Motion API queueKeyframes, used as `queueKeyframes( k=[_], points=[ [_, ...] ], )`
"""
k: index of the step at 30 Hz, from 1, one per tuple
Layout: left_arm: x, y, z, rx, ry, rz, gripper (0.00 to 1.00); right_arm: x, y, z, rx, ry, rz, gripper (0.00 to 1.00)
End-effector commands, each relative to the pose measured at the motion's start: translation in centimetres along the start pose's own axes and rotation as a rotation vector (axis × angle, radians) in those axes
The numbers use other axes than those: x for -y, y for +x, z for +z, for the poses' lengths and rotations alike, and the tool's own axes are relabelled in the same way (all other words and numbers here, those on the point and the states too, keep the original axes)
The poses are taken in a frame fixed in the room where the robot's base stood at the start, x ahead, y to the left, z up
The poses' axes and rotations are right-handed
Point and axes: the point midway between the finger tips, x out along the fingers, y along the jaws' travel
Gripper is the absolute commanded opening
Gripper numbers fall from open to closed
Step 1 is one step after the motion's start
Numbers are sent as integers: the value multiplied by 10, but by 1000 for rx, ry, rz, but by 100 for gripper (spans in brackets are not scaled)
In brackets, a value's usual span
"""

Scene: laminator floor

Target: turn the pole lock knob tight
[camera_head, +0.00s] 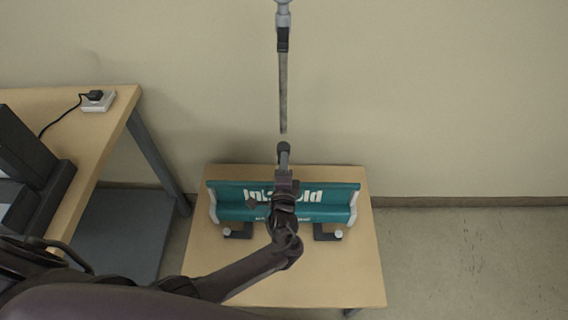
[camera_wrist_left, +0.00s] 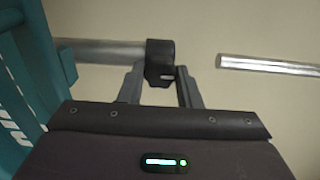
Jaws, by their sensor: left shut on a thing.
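The pole lock knob (camera_wrist_left: 160,76) is on a black collar at the end of a thick silver tube (camera_wrist_left: 105,52), in the left wrist view. My left gripper (camera_wrist_left: 159,82) has its two fingers on either side of the knob and is shut on it. In the head view the black collar (camera_head: 283,147) shows just above my left gripper (camera_head: 285,178), over the teal banner base. A thinner metal rod (camera_head: 283,100) hangs above the collar, with a gap between; it also shows in the wrist view (camera_wrist_left: 268,65). The knob itself is mostly hidden in the head view.
The teal banner base (camera_head: 335,198) stands on a small wooden table (camera_head: 205,265) with dark feet. A desk (camera_head: 100,125) with a black device (camera_head: 22,150) and a power socket (camera_head: 99,101) is at left. Floor at right is clear.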

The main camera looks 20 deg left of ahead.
Motion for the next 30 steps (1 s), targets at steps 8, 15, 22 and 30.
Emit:
queueKeyframes(
  k=[8,15,22,30],
  points=[
    [-1,0,0,-1,6,2,8,-1,0,0,0,0,1,45],
    [-1,0,0,-1,5,2,48,-1,0,0,0,-1,1,45],
    [0,0,0,-1,3,1,50,-1,0,0,0,0,1,45],
    [-1,-25,-1,-3,2,4,50,-1,-2,0,0,0,1,45]
  ],
)
